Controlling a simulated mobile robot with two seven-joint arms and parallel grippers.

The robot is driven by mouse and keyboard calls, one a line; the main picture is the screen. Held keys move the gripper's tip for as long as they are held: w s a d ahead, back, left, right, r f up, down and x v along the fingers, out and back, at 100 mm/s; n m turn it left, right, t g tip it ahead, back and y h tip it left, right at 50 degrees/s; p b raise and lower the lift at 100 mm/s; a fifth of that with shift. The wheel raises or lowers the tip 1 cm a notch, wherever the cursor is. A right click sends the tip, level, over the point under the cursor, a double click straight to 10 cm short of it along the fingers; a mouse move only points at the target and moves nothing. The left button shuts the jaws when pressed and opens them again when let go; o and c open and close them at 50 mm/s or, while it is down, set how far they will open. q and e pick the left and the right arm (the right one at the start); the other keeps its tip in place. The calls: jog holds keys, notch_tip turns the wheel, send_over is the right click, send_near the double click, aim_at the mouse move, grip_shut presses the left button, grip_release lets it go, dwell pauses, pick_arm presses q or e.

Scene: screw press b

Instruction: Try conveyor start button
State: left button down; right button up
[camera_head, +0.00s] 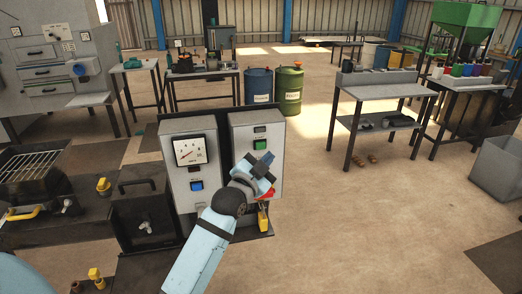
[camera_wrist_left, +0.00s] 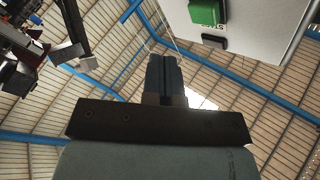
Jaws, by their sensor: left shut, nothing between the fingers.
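The green button (camera_head: 260,144) is on the front of the right-hand grey control box (camera_head: 243,135) in the head view. In the left wrist view the green button (camera_wrist_left: 207,12) shows at the top, right of the fingertips, with lettering beside it. My left gripper (camera_head: 264,165) is in front of this box, just below the green button. Its fingers (camera_wrist_left: 165,72) are shut together and empty. They look apart from the button in the wrist view; the exact gap cannot be told. My right gripper is not in view.
A left-hand control box (camera_head: 190,165) with a gauge and a blue button (camera_head: 196,185) stands beside it. A red part (camera_head: 267,194) and a yellow padlock (camera_head: 263,217) are close under my gripper. Dark machinery is at left; the floor at right is mostly clear.

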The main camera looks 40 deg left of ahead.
aim_at(261, 146)
pick_arm(q)
jog(key=shift+w+a, duration=1.05)
jog(key=shift+a, duration=0.1)
dwell(1.3)
jog(key=shift+w+a+p, duration=0.25)
jog(key=shift+a+p, duration=0.1)
jog(key=shift+w+a, duration=0.3)
dwell(0.7)
jog(key=shift+s, duration=0.1)
jog(key=shift+s+d+p, duration=0.5)
jog(key=shift+d+p, duration=0.05)
jog(key=shift+d, duration=0.1)
